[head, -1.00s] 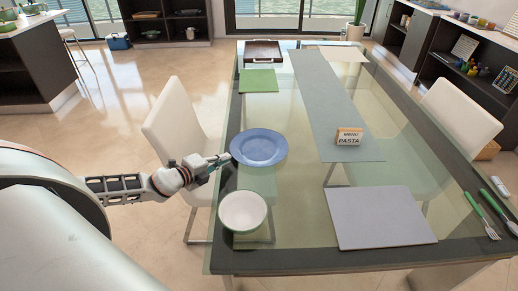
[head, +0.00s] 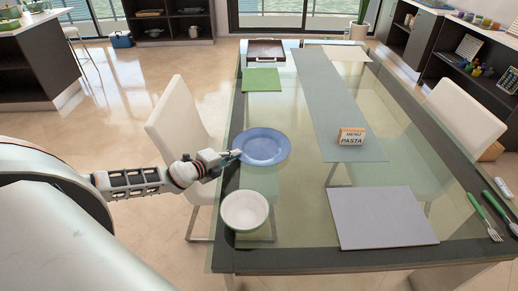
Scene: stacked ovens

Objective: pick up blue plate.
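The blue plate (head: 263,147) lies flat on the left side of the glass table (head: 290,199). My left gripper (head: 234,155) comes in from the left, with its fingertips at the plate's left rim. The fingers are small in this view, and I cannot tell whether they are open, shut, or touching the rim. My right gripper is not in view.
A white bowl (head: 244,210) stands just in front of the plate. A grey placemat (head: 381,217), a menu sign (head: 351,136) and a grey runner (head: 336,104) are to the right. A white chair (head: 178,122) stands left of the table, behind my arm.

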